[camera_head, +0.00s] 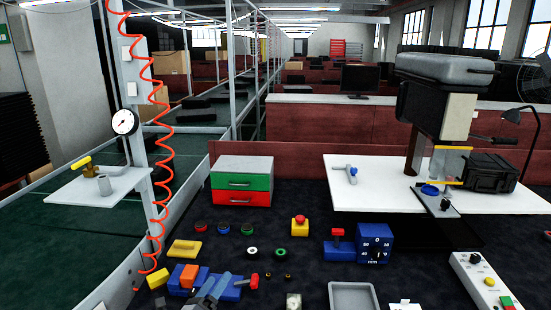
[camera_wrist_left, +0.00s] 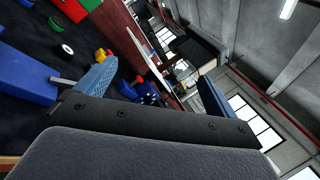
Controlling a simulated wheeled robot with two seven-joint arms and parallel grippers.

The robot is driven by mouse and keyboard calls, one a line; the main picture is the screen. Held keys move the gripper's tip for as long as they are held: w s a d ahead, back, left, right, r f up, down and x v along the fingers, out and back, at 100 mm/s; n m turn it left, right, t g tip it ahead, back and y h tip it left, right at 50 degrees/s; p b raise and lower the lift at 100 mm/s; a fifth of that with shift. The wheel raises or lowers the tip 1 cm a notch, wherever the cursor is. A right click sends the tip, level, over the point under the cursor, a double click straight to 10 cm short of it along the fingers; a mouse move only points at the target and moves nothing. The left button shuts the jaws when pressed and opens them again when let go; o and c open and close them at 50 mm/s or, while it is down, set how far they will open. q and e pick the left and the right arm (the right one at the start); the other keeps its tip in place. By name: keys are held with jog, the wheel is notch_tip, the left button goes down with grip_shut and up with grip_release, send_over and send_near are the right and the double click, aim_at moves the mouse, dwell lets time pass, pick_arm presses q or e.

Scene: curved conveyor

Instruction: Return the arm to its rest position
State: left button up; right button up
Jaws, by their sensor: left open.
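My left gripper (camera_head: 216,284) is at the bottom of the head view, left of centre, over the front of the dark work surface. Its two blue-grey fingers are spread apart. In the left wrist view the same gripper (camera_wrist_left: 158,70) is open with nothing between its fingers, and that view is strongly tilted. A blue block (camera_head: 232,294) lies close beside the fingers in the head view. Whether they touch it is unclear. My right gripper is not in view.
A red switch (camera_head: 254,281), an orange block (camera_head: 189,275) and a yellow block (camera_head: 157,278) lie near the gripper. A grey tray (camera_head: 353,284) and a blue dial box (camera_head: 375,243) are to the right. A drawer box (camera_head: 241,181) stands behind. The post with its red coiled hose (camera_head: 163,150) rises at left.

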pick_arm(q)
jog(key=s+a+f+n+g+y, duration=0.35)
jog(key=s+f+n+y, duration=0.25)
jog(key=n, duration=0.5)
jog(key=s+a+f+n+g+y, duration=0.2)
jog(key=s+a+f+n+y, duration=0.35)
jog(key=n, duration=0.55)
jog(key=s+d+f+n+g+h, duration=0.15)
jog(key=s+f+n+g, duration=0.3)
jog(key=s, duration=0.55)
jog(key=s+d+f+n+g+h, duration=0.15)
jog(key=s+f+n+g, duration=0.3)
jog(key=s, duration=0.55)
jog(key=s+d+f+g, duration=0.1)
jog(key=s+d+f, duration=0.1)
jog(key=f, duration=1.6)
jog(key=s+d+f+g, duration=0.2)
jog(key=f, duration=1.6)
jog(key=shift+s+d+f+m, duration=0.2)
jog(key=shift+s+f+m, duration=0.15)
jog(key=shift+m, duration=0.05)
jog(key=shift+y, duration=0.25)
